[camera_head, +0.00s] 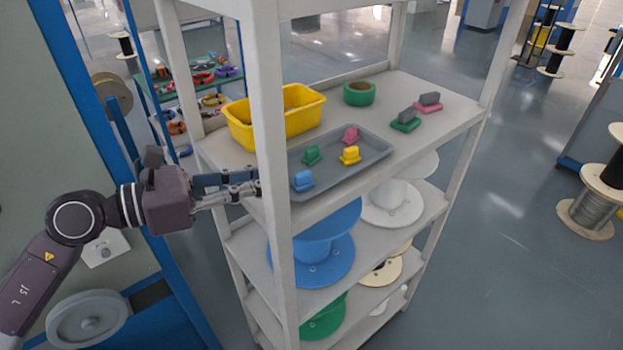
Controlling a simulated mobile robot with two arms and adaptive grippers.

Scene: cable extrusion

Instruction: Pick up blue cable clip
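The blue cable clip (303,180) sits in the near left part of a grey tray (350,174) on the top shelf. Green (312,155), yellow (350,155) and pink (351,134) clips stand in the same tray behind and beside it. My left gripper (256,187) points right at the shelf's left edge, to the left of the blue clip and apart from it. A shelf post partly covers the space between them. The small view of the fingers does not show clearly whether they are open. My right gripper is out of view.
A pale shelf post (272,160) rises between my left gripper and the tray. A yellow bin (273,117), green tape roll (359,93) and two grey-topped pieces (405,120) (428,102) share the top shelf. Cable spools (318,250) fill the lower shelves.

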